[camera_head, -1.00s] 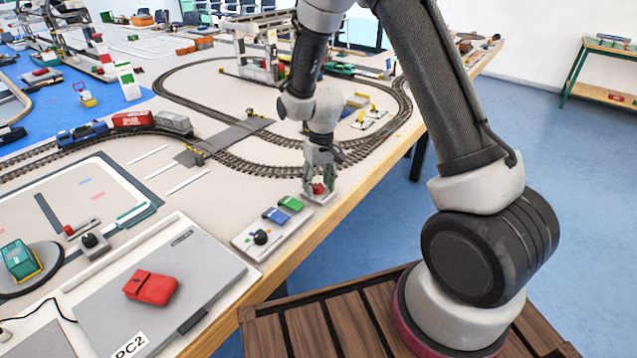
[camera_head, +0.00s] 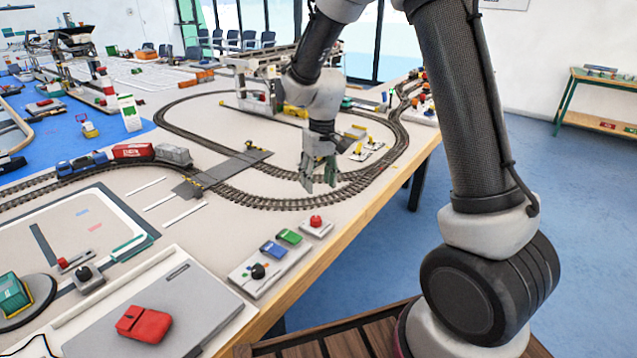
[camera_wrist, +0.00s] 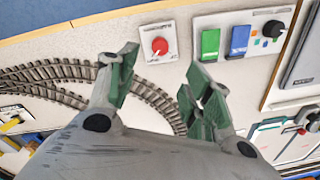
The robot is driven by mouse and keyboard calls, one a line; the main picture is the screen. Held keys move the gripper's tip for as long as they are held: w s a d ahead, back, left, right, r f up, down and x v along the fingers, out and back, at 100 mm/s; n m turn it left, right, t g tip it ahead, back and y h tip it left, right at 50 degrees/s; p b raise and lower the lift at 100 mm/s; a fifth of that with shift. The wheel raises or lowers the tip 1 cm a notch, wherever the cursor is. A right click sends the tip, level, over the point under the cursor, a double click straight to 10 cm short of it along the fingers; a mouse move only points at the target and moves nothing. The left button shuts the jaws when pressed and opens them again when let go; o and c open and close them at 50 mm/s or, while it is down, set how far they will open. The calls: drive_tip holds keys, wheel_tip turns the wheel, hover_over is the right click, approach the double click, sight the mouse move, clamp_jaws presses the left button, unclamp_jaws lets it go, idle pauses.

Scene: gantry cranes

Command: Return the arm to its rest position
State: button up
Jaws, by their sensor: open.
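My gripper (camera_head: 319,182) is open and empty above the table, over the curved track, in the head view. A red push button (camera_head: 316,221) on a small pale base sits on the table, below and nearer than the gripper. In the wrist view my gripper's green fingers (camera_wrist: 160,95) are spread apart. The red button (camera_wrist: 159,46) shows beyond the fingertips there, not touched. My arm rises from its base at the right and bends over to the gripper.
A control panel (camera_head: 252,275) with green and blue switches and a black knob stands beside the button. Model train track (camera_head: 262,199) loops around the table, with a train (camera_head: 134,151) at the left. A red device (camera_head: 143,324) lies at the front. Open blue floor (camera_head: 490,160) is at right.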

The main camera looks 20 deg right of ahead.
drive_tip(key=s+d+r+t, duration=0.1)
drive_tip(key=s+d+r, duration=0.3)
drive_tip(key=s, duration=0.5)
drive_tip(key=s+d+r+m+t, duration=0.1)
drive_tip(key=s+d+r+t, duration=0.1)
drive_tip(key=s+d+r, duration=0.3)
drive_tip(key=s+d+r+m+t, duration=0.1)
drive_tip(key=s+d+r, duration=0.4)
drive_tip(key=s+r, duration=0.5)
drive_tip(key=s, duration=0.2)
drive_tip(key=shift+s+t+h, duration=0.3)
drive_tip(key=shift+r, duration=0.1)
